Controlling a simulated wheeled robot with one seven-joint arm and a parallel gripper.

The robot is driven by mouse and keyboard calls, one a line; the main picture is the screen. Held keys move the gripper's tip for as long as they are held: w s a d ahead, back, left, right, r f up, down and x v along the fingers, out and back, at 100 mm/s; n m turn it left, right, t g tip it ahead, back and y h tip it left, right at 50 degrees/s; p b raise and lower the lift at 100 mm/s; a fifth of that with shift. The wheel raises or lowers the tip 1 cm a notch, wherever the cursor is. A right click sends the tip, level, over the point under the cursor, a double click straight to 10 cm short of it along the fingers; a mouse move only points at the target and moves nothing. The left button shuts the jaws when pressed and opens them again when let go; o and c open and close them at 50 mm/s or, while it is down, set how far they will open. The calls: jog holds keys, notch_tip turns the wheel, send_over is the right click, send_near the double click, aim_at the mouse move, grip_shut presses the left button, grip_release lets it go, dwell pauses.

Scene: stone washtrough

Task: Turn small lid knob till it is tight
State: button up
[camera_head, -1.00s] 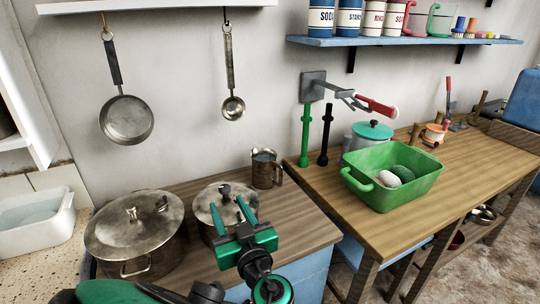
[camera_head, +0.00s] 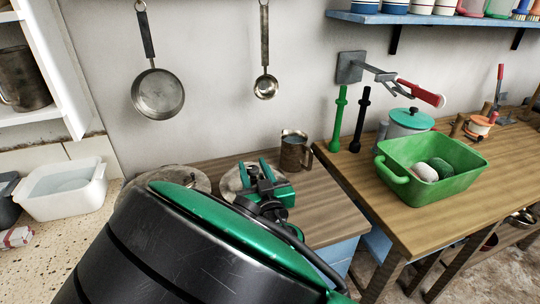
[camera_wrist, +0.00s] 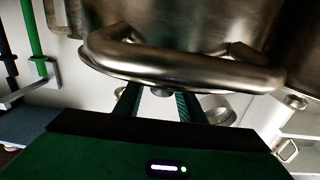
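The small pot's lid (camera_head: 231,181) shows beside and behind my gripper (camera_head: 256,170) in the head view; its knob cannot be made out there. The wrist view looks upside down: the small pot (camera_wrist: 185,25) fills the top, with its thick curved handle (camera_wrist: 180,68) across the front. Below the handle, a small rounded stub, apparently the lid knob (camera_wrist: 163,92), shows between the two green fingers of my gripper (camera_wrist: 158,97). The fingers stand apart, with space visible on both sides of the stub. Contact cannot be seen.
A large lidded pot (camera_head: 165,177) stands left, partly hidden by my arm. A metal mug (camera_head: 294,155) stands close behind on the right. A pan (camera_head: 158,94) and ladle (camera_head: 265,86) hang above. A green basin (camera_head: 440,190) is on the right table.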

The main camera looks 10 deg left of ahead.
jog(key=c, duration=0.7)
jog(key=shift+a+m+h, duration=0.1)
jog(key=shift+m+h, duration=0.2)
jog(key=shift+h, duration=0.1)
jog(key=shift+s+t+h, duration=0.1)
jog(key=shift+t+h, duration=0.2)
jog(key=shift+t, duration=0.1)
jog(key=m+h, duration=0.2)
jog(key=h, duration=0.1)
jog(key=m+t+h, duration=0.1)
jog(key=m+h, duration=0.2)
jog(key=h, duration=0.1)
jog(key=shift+f+t, duration=0.1)
jog(key=shift+t, duration=0.2)
jog(key=m+h, duration=0.2)
jog(key=h, duration=0.2)
jog(key=m+g+h, duration=0.1)
jog(key=m+h, duration=0.2)
jog(key=h, duration=0.1)
jog(key=shift+g, duration=0.3)
jog(key=shift+m, duration=0.3)
jog(key=o, duration=1.1)
jog(key=shift+c, duration=0.2)
